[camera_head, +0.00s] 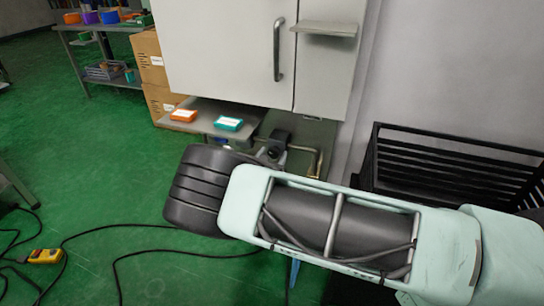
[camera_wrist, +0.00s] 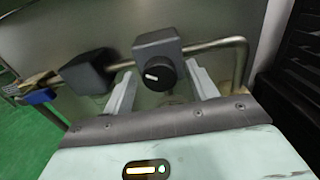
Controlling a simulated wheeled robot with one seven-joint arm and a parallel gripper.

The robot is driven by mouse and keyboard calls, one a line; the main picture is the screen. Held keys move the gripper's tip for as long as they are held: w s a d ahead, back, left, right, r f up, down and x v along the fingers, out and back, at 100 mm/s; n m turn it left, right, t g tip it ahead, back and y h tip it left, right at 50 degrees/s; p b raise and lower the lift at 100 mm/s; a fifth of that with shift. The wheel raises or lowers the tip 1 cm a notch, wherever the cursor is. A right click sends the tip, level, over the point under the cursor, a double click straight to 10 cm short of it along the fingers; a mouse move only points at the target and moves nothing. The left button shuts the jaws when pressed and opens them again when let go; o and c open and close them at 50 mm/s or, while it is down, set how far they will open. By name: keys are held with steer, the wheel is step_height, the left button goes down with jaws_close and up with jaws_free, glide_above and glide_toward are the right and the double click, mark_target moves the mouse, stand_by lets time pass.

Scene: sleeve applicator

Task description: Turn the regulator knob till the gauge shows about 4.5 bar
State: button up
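In the wrist view, the regulator knob (camera_wrist: 160,75) is round and black with a white pointer mark, on the front of a dark grey regulator body (camera_wrist: 157,45). My gripper (camera_wrist: 164,82) is open. Its two pale fingers stand to the left and right of the knob, with gaps showing; I cannot tell how deep they reach around it. No gauge face can be read in either view.
A metal pipe (camera_wrist: 215,44) runs through the regulator and bends down at right. A dark block (camera_wrist: 88,72) sits on it at left. In the head view, a shelf (camera_head: 205,122) holds orange and teal boxes under the cabinet (camera_head: 225,50). A black crate (camera_head: 450,165) stands at right.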

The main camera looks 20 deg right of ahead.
steer(key=v, duration=1.7)
steer(key=shift+s, duration=0.15)
steer(key=shift+a+r, duration=0.1)
steer(key=s+d+r+m+g, duration=0.4)
steer(key=s+d+m+g, duration=0.2)
steer(key=s+m+g, duration=0.4)
steer(key=s+a+r+m+g+y, duration=0.2)
steer(key=s+r+m+g+y, duration=0.3)
steer(key=s+r+m+y, duration=0.95)
steer(key=s+r+n+h+p, duration=0.1)
steer(key=s+r+p, duration=0.1)
steer(key=r+p, duration=0.5)
steer(key=s+r+n+h+p, duration=0.1)
steer(key=r+n+h+p, duration=0.1)
steer(key=r+p, duration=0.6)
step_height(320, 180, up, 2)
steer(key=shift+s+r, duration=0.1)
steer(key=shift+s, duration=0.25)
steer(key=shift+d, duration=0.1)
stand_by(1.5)
